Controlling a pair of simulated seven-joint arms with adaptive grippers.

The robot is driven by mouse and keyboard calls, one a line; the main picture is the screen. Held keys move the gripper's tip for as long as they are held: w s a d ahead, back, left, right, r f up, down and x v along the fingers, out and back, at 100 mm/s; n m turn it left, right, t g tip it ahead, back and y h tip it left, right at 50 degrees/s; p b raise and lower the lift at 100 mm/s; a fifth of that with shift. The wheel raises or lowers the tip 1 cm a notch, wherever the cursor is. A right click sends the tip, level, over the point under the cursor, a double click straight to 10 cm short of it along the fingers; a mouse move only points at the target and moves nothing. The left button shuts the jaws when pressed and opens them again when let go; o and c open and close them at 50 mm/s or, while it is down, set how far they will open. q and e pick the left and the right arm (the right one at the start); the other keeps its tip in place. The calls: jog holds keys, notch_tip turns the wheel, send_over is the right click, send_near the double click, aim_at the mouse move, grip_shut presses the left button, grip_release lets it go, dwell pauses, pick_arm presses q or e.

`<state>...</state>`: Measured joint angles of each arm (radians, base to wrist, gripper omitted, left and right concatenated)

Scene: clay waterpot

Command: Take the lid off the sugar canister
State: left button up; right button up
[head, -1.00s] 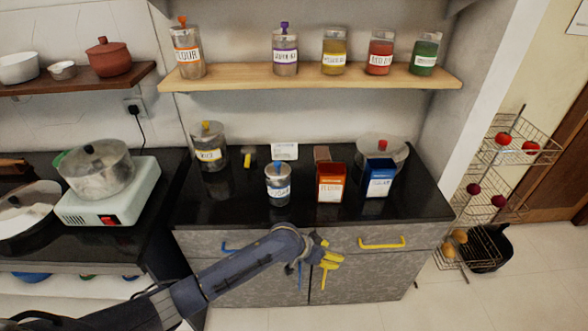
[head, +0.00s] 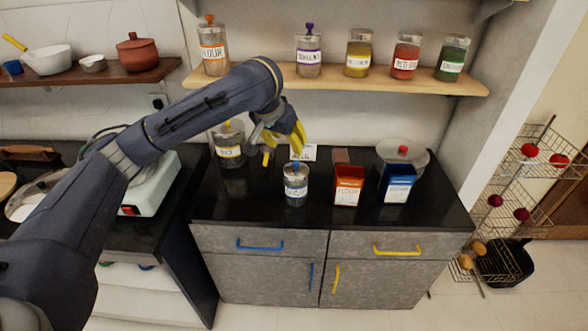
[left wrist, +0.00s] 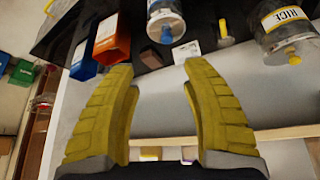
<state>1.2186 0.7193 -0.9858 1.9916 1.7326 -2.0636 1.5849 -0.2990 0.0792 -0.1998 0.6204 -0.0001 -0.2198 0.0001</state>
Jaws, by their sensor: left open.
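The sugar canister (head: 295,187) is a clear jar with a white label and a lid with a blue knob (head: 296,167). It stands upright on the black counter, lid on; the label is too blurred to read surely. My left gripper (head: 298,146), with yellow fingers, is open and empty, just above the canister's lid in the head view. In the left wrist view the canister (left wrist: 164,18) is at the top with its blue knob pointing down, beyond the spread fingertips (left wrist: 160,70). The knob is not between the fingers. My right gripper is not in view.
A red box (head: 348,185) and blue box (head: 396,187) stand to the right, a rice canister (head: 229,145) to the left rear. A small white card (head: 303,152) is behind. Above, a wooden shelf (head: 380,82) holds several jars. The counter's front strip is clear.

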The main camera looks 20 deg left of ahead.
pick_arm(q)
send_near(296, 162)
jog(key=x, duration=1)
dwell(0.5)
grip_shut()
dwell(0.4)
